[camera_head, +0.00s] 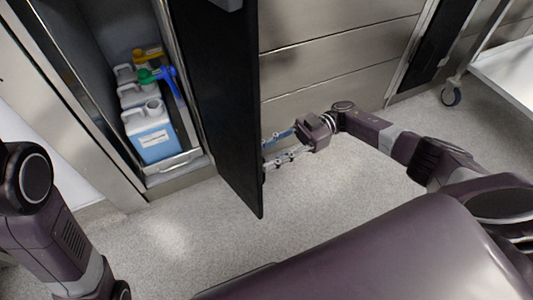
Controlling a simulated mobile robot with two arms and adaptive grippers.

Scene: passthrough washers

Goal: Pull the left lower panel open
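The lower panel (222,100) is a tall dark door that stands swung open, jutting out from the cabinet front. Its left side faces the open compartment (88,62). My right gripper (266,154) is on the panel's right side, with its fingers spread and pointing at the panel near its outer edge. The fingertips are at or against the panel; I cannot tell if they touch. Nothing shows between the fingers. My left arm stands at the lower left, and its gripper is out of view.
Several white jugs, one with blue liquid (156,145), stand in the compartment, with blue, green and yellow caps or spouts. Steel panels (340,40) run to the right. A wheeled cart (508,68) stands at the far right. The grey floor (310,195) before the cabinet is clear.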

